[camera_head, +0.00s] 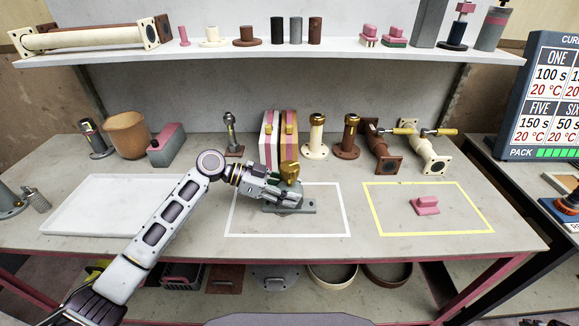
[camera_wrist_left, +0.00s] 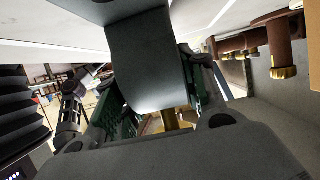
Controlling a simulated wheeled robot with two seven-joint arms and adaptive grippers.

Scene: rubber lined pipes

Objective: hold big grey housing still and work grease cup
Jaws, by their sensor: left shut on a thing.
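The big grey housing (camera_head: 300,207) stands upright on its flat base inside the white-outlined area of the bench. The brass grease cup (camera_head: 290,170) sits on top of it. My left gripper (camera_head: 275,192) reaches in from the left and is shut on the housing's body, just below the cup. In the left wrist view the grey housing (camera_wrist_left: 150,65) fills the space between the green-padded fingers, and a bit of brass (camera_wrist_left: 175,120) shows beneath it. The gripper hides part of the housing. My right gripper is not seen in the head view.
A pink block (camera_head: 426,205) lies inside the yellow outline to the right. A white tray (camera_head: 75,205) is at the left. A shelf (camera_head: 300,50) hangs above.

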